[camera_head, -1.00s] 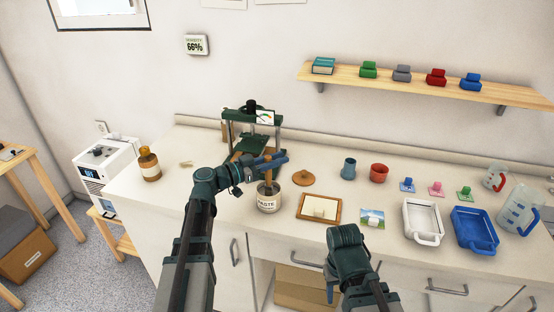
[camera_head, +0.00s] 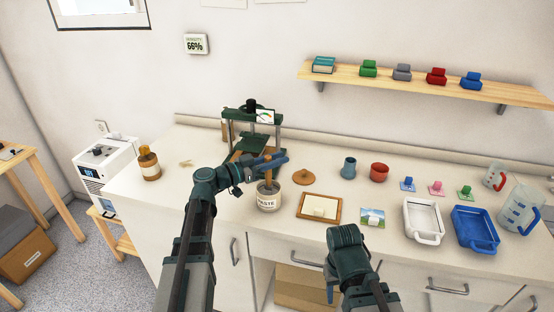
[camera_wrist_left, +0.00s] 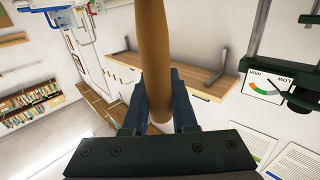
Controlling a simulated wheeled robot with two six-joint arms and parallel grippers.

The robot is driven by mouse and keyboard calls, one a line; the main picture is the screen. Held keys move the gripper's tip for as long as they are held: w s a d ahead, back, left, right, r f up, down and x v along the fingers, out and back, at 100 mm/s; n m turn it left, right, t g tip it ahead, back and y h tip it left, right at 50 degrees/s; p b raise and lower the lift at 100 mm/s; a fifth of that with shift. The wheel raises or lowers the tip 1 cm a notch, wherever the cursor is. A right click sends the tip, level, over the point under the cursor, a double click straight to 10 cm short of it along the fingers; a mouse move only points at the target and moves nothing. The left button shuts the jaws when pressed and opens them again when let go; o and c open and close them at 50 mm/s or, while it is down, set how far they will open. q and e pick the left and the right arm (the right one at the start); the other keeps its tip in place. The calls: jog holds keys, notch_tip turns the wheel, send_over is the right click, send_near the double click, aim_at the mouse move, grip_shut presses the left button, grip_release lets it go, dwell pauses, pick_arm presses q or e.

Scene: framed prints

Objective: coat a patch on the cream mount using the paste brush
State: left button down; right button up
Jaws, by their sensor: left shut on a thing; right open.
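The paste pot (camera_head: 268,199), a jar with a label reading PASTE, stands on the counter. The wooden handle of the paste brush (camera_head: 267,172) rises from it, and its lower end is hidden in the pot. My left gripper (camera_head: 272,162) is shut on the handle above the pot. In the left wrist view the handle (camera_wrist_left: 155,60) stands between the fingers. My right gripper (camera_head: 331,290) is open and empty in front of the counter edge.
A green press (camera_head: 252,130) stands behind the pot. A round wooden lid (camera_head: 303,177) lies behind the frame. A small picture card (camera_head: 372,217), a white tray (camera_head: 423,220) and a blue tray (camera_head: 474,229) are to the right. An amber bottle (camera_head: 149,165) stands at left.

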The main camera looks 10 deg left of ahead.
dwell(0.4)
notch_tip(320, 180, up, 7)
jog(key=p, duration=0.7)
dwell(0.5)
